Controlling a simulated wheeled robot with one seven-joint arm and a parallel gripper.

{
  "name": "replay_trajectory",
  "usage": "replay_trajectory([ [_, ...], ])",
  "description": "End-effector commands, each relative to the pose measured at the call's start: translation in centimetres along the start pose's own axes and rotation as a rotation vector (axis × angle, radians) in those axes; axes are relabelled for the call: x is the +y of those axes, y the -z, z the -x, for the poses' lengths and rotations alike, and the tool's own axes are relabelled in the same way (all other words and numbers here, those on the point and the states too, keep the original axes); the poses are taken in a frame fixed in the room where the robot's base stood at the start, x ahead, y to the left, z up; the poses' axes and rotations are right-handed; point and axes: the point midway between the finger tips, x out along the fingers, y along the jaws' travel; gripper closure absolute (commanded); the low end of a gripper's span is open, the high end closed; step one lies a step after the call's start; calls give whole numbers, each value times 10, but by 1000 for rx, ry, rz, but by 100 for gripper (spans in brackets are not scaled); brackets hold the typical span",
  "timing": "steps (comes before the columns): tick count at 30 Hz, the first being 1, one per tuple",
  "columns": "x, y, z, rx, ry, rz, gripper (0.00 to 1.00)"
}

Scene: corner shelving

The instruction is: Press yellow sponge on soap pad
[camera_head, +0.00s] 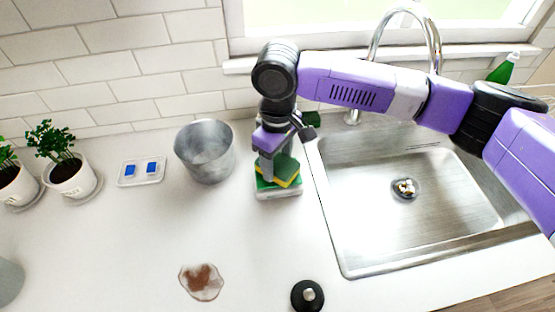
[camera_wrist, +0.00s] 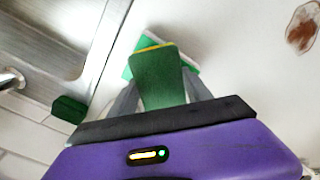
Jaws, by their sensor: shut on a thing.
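A sponge with a yellow layer and a green layer (camera_head: 287,172) is held in my gripper (camera_head: 272,170), which is shut on it. In the wrist view the sponge's green face (camera_wrist: 160,78) fills the space between the fingers, with a thin yellow edge at its far end. The soap pad (camera_head: 278,192), green on top with a whitish base, lies on the counter directly under the sponge. Its green and white edges (camera_wrist: 190,62) show around the sponge in the wrist view. The sponge is at or just above the pad; I cannot tell whether they touch.
A grey metal pot (camera_head: 205,152) stands left of my gripper. The steel sink (camera_head: 350,225) is to the right. A brown stain (camera_head: 202,281) and a black round lid (camera_head: 307,295) are in front. A white tray with blue pieces (camera_head: 141,171) and potted plants (camera_head: 70,178) are farther left.

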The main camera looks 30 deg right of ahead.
Motion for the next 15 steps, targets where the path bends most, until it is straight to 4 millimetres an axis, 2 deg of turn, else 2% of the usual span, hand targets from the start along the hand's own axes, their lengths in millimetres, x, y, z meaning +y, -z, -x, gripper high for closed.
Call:
replay_trajectory([
  [15,0,0,-6,0,0,0,75],
])
